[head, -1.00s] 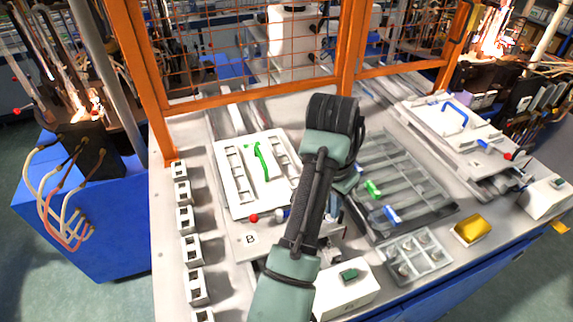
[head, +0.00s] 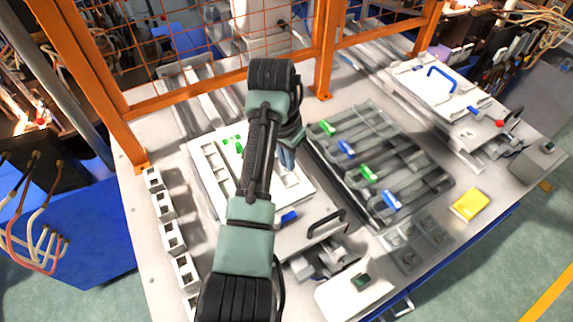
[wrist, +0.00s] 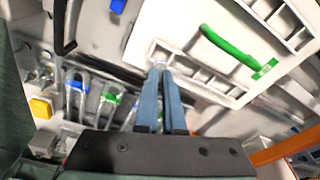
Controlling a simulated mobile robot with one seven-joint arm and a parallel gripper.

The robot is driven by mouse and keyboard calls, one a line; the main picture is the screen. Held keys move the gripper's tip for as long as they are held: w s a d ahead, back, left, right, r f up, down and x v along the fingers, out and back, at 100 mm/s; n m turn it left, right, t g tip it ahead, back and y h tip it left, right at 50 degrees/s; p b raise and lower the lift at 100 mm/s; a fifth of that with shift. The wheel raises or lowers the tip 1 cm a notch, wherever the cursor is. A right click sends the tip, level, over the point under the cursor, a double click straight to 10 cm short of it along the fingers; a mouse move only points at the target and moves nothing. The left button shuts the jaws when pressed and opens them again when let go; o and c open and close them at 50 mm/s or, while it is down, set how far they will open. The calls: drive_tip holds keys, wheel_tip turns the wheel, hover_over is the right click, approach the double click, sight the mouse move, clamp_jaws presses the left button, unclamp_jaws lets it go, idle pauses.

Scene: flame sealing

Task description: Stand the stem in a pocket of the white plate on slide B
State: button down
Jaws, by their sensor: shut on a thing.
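The white plate (head: 207,185) lies on the left slide, with a row of pockets along each side; my arm hides much of it. A green handle (wrist: 230,45) on the plate (wrist: 185,22) shows in the wrist view. My gripper (head: 287,160) is over the plate's right part. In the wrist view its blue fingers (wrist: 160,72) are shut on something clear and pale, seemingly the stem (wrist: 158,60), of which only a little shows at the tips. I cannot tell its tilt or whether it touches the plate.
A dark rack (head: 405,165) with several green- and blue-ended pieces stands right of the plate. White blocks (head: 173,236) line the left edge. A yellow block (head: 470,204) and a clear tray (head: 415,243) are front right. An orange mesh fence (head: 215,50) closes the back.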

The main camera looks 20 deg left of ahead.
drive_tip(key=shift+f+p, duration=0.35)
drive_tip(key=shift+f, duration=1.5)
drive_tip(key=c, duration=1)
unclamp_jaws()
drive_tip(key=shift+f, duration=0.15)
drive_tip(key=r, duration=0.4)
drive_tip(key=s+r, duration=0.1)
drive_tip(key=r, duration=0.3)
drive_tip(key=r+p, duration=0.1)
drive_tip(key=r, duration=0.3)
drive_tip(key=shift+s+a+r, duration=0.15)
drive_tip(key=shift+s+a, duration=0.2)
drive_tip(key=shift+a, duration=0.05)
